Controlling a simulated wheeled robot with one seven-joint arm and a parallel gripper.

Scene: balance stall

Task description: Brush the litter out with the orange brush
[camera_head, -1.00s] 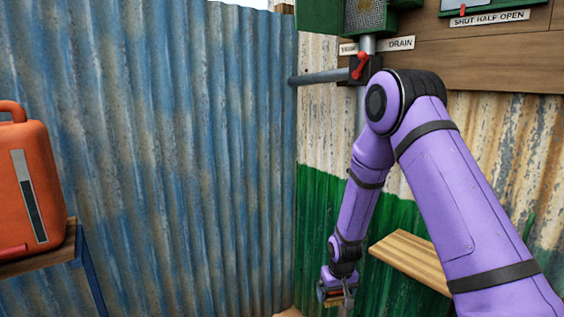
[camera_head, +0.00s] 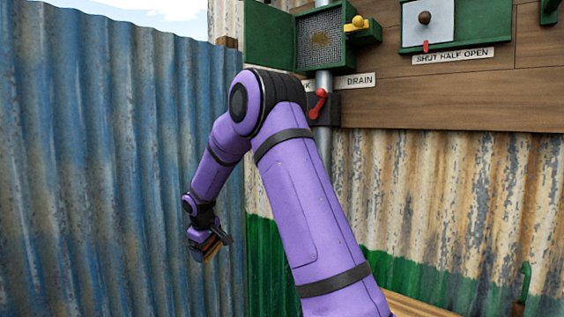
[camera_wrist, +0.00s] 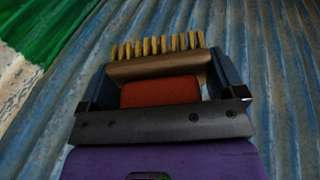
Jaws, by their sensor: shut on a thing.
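My gripper (camera_head: 211,247) hangs low in front of the blue corrugated wall in the head view. In the wrist view my gripper (camera_wrist: 170,85) is shut on the orange brush (camera_wrist: 160,91), whose orange handle lies between the fingers. The brush's tan block and pale bristles point away from the wrist. At the upper middle of the head view, a green box (camera_head: 320,38) has a mesh face with a brownish patch on it, which may be the litter. The brush is well apart from this box, lower and to its left.
A red-handled valve (camera_head: 318,103) sits on a grey pipe below the box, beside a "DRAIN" label (camera_head: 355,81). A yellow knob (camera_head: 357,22) is just right of the mesh. A "SHUT HALF OPEN" panel (camera_head: 427,22) is further right. A wooden shelf (camera_head: 408,305) shows at the bottom.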

